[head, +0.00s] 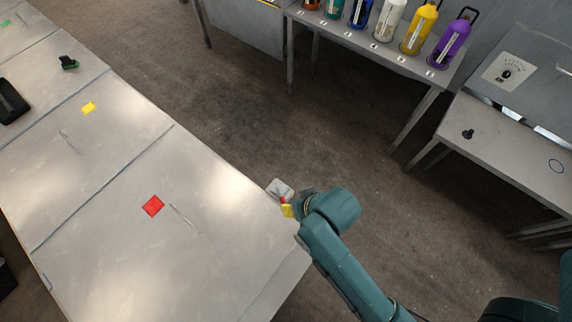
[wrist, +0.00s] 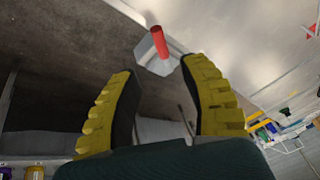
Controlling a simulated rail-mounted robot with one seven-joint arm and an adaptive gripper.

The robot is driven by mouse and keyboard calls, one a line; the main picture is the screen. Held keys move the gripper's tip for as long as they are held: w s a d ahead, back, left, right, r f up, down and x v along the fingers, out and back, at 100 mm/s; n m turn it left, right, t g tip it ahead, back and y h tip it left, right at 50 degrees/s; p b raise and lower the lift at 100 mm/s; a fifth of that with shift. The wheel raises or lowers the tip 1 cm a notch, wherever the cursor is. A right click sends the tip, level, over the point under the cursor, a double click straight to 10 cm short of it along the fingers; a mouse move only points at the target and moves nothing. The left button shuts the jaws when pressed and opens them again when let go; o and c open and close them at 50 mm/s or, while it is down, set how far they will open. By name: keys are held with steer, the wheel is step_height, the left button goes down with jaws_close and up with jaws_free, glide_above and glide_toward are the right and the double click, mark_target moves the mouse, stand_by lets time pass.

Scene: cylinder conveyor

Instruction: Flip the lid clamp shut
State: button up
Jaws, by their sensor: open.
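A grey metal piece with a red cylindrical handle (wrist: 159,42), which looks like the lid clamp, is in the wrist view just beyond my fingertips. In the head view a small bit of red (head: 282,199) shows beside the gripper at the steel table's right edge. My gripper (wrist: 158,68) is open, its two yellow ribbed fingers apart with nothing between them. The handle lies ahead of the gap, apart from both fingers as far as I can see. In the head view my gripper (head: 287,210) is small and partly hidden by my wrist.
A shelf (head: 345,35) with several coloured cylinders stands at the back. Open floor (head: 240,110) lies between.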

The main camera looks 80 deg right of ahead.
mark_target(283, 201)
steer(key=b+x, duration=0.1)
steer(key=x, duration=0.8)
steer(key=shift+w+f, duration=0.15)
steer(key=shift+f, duration=0.05)
jaws_close()
